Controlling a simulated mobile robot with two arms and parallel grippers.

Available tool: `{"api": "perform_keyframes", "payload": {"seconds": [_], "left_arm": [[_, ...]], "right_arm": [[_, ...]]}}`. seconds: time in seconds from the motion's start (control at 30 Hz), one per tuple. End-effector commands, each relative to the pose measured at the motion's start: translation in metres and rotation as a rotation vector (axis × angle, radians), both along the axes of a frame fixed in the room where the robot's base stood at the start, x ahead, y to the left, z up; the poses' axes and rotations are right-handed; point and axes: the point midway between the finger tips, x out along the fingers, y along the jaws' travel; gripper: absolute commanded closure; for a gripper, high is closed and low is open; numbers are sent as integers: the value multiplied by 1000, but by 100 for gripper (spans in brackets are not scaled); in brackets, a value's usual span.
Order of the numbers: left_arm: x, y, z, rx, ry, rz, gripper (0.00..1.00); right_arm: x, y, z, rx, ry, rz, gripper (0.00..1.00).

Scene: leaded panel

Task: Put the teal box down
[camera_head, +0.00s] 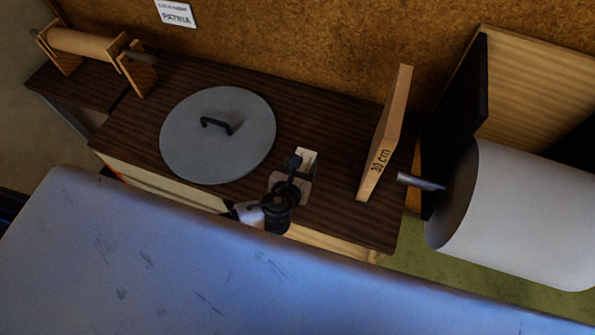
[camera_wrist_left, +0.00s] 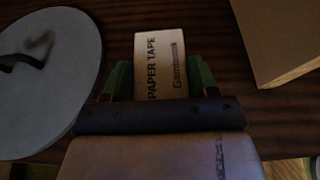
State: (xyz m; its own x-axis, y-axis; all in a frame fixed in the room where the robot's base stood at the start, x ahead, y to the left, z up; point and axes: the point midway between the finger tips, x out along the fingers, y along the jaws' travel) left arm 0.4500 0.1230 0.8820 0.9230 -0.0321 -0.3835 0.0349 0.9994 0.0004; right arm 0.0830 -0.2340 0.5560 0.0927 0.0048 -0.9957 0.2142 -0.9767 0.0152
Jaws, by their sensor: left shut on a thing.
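My left gripper (camera_head: 297,168) is over the front part of the dark wooden bench top (camera_head: 335,215), between a grey round lid and an upright board. It is shut on a small box, taken as the teal box (camera_wrist_left: 160,62), which shows a cream face printed "PAPER TAPE" between the two fingers in the wrist view. A pale bit of the box (camera_head: 308,156) shows beyond the fingers in the head view. Its sides are hidden and I see no clear teal. I cannot tell whether it touches the bench. My right gripper is not in view.
The grey lid (camera_head: 190,145) with a black handle lies left of the gripper. A board marked "30 cm" (camera_head: 388,130) stands to the right. A roller stand (camera_head: 80,42) is at the far left, and a large white cylinder (camera_head: 530,215) is at right. Bare bench lies between gripper and board.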

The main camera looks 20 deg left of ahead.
Motion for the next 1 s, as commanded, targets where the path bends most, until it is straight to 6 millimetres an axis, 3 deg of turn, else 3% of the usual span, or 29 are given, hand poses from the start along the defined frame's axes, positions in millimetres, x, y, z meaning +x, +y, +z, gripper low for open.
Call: {"api": "perform_keyframes", "payload": {"seconds": [0.17, 0.4, 0.83, 0.87, 1.0], "left_arm": [[6, 5, -10, 0, 0, 0, 69], [6, 5, -42, 1, 1, 0, 69], [5, 5, -49, -1, 0, 0, 69], [5, 5, -48, -1, 1, 0, 37], [5, 5, -47, -1, 1, 0, 16]], "right_arm": [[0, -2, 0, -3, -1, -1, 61], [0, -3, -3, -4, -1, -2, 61], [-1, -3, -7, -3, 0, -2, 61], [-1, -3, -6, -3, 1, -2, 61], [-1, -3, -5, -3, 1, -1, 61]]}}
